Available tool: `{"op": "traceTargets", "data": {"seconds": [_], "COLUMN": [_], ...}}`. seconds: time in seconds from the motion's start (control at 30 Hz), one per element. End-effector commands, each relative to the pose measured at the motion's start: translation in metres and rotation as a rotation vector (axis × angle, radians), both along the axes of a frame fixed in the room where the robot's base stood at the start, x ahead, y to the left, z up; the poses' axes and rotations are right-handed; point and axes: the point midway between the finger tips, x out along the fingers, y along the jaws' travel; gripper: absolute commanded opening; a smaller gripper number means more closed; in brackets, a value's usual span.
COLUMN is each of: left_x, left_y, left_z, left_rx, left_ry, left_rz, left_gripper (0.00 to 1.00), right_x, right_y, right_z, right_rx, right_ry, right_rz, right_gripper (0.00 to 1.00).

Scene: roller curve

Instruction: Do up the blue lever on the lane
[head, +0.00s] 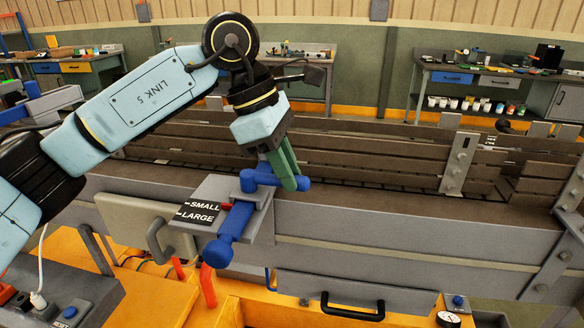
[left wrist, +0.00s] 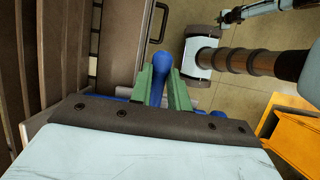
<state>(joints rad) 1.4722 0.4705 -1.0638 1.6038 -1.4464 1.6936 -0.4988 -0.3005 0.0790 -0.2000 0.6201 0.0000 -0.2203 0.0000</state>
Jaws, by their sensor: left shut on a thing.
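My left gripper (head: 288,183) has green fingers and reaches down onto a blue handle (head: 262,178) at the right end of a grey bracket on the lane's near side. The fingers are shut on the handle, and its blue end shows past the fingertips. In the left wrist view the rounded blue handle (left wrist: 162,64) stands between the green fingers (left wrist: 163,82). A second blue bar (head: 238,218) slants down toward me to a thick knob. I cannot tell whether it joins the held handle. My right gripper is not in view.
A black plate (head: 200,212) reads SMALL and LARGE, with a red mark beside it. The slatted lane (head: 390,215) runs across behind. A yellow cabinet (head: 150,300), a black drawer handle (head: 352,308) and a gauge (head: 448,319) are in front. Workbenches stand far back.

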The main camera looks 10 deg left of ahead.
Motion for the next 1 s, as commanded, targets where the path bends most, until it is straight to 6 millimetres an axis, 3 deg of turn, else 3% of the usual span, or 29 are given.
{"op": "traceTargets", "data": {"seconds": [0.3, 0.33, 0.5, 0.83, 1.0], "left_x": [-0.001, -0.001, -0.001, 0.0, 0.001], "left_y": [0.0, 0.0, 0.0, 0.001, 0.01], "left_z": [0.002, 0.002, 0.001, 0.004, 0.026], "left_rx": [-0.002, -0.002, -0.001, 0.0, -0.002], "left_ry": [-0.004, -0.004, -0.003, -0.002, -0.004], "left_rz": [-0.008, -0.008, -0.006, -0.004, -0.002], "left_gripper": [0.0, 0.19, 0.4, 0.4, 0.4], "right_x": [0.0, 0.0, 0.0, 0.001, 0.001], "right_y": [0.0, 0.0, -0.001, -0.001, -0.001], "right_z": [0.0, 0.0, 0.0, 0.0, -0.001], "right_rx": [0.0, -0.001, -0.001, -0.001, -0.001], "right_ry": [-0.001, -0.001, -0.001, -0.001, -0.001], "right_rz": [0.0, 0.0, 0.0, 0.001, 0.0], "right_gripper": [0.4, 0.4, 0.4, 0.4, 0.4]}}
